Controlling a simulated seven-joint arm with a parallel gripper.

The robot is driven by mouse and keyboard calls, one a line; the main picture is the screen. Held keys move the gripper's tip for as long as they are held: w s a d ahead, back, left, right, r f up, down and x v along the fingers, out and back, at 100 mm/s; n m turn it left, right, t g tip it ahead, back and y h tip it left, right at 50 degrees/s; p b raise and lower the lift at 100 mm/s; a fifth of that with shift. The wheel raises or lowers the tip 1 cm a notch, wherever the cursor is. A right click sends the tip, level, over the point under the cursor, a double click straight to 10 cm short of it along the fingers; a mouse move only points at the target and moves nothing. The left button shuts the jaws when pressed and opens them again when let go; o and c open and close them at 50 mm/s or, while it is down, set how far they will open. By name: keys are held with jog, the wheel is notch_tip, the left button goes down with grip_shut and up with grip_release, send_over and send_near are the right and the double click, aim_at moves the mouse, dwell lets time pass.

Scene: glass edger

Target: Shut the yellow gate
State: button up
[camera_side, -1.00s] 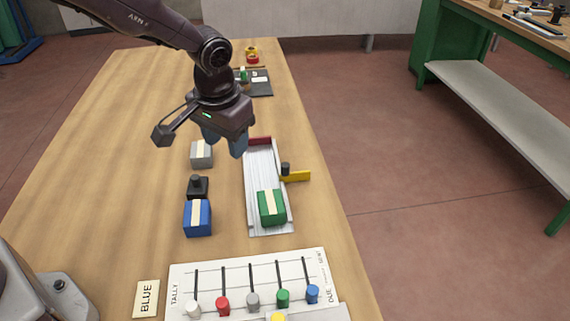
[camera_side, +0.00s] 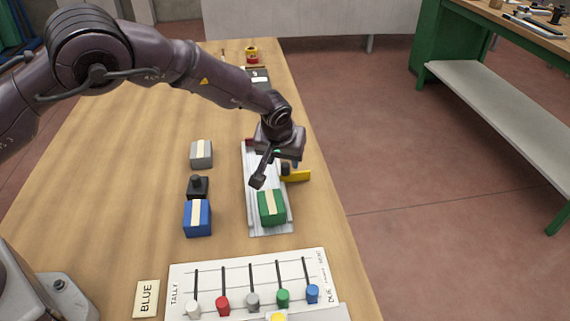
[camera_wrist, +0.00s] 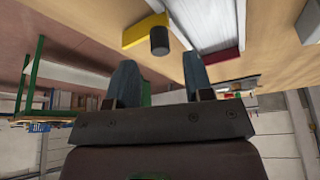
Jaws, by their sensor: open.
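The yellow gate (camera_side: 297,176) is a flat bar with a dark round knob (camera_side: 285,168) at its left end. It sticks out to the right from the edge of the pale ribbed track (camera_side: 252,176), so the track is not crossed by it. In the wrist view the gate (camera_wrist: 145,30) and its knob (camera_wrist: 159,42) show just beyond my fingertips. My gripper (camera_wrist: 158,66) is open and empty, its two blue-grey fingers apart. In the side view my gripper hangs over the track's right edge, close to the knob. One finger is partly hidden there.
A green block (camera_side: 272,207) sits at the track's near end. A blue block (camera_side: 197,218), a black knobbed piece (camera_side: 197,187) and a grey block (camera_side: 201,154) stand left of the track. The tally board (camera_side: 250,285) with several coloured sliders lies in front.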

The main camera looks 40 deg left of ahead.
aim_at(285, 165)
jog(key=shift+x, duration=2)
grip_shut()
